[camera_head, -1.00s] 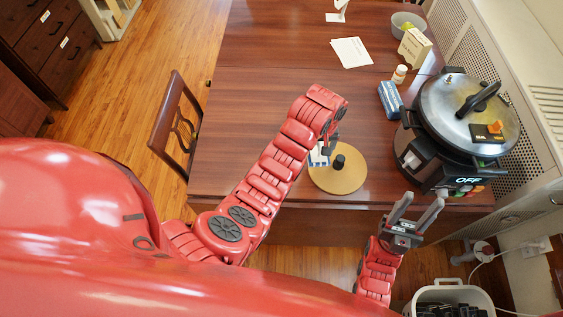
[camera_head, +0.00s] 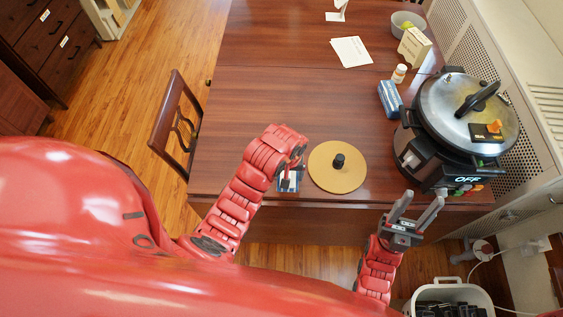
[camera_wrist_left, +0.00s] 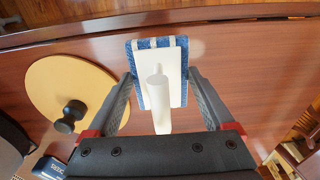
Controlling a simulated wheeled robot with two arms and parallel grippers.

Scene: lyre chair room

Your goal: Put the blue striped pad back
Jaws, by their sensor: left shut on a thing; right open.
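The blue striped pad (camera_wrist_left: 137,86) has blue and white bands under a white plate with a white handle. My left gripper (camera_wrist_left: 160,76) is shut on it. In the head view the pad (camera_head: 287,185) shows small below my left gripper (camera_head: 294,172), near the table's front edge, left of the round tan disc. I cannot tell whether the pad touches the table. My right gripper (camera_head: 421,197) is open and empty at the table's front edge, below the cooker.
The tan disc (camera_head: 325,180) with a black knob (camera_head: 338,160) lies just right of the pad. A large cooker (camera_head: 440,165), a blue box (camera_head: 390,98) and a small bottle (camera_head: 399,74) stand at the right. The table's left and middle are clear. A chair (camera_head: 176,125) stands left.

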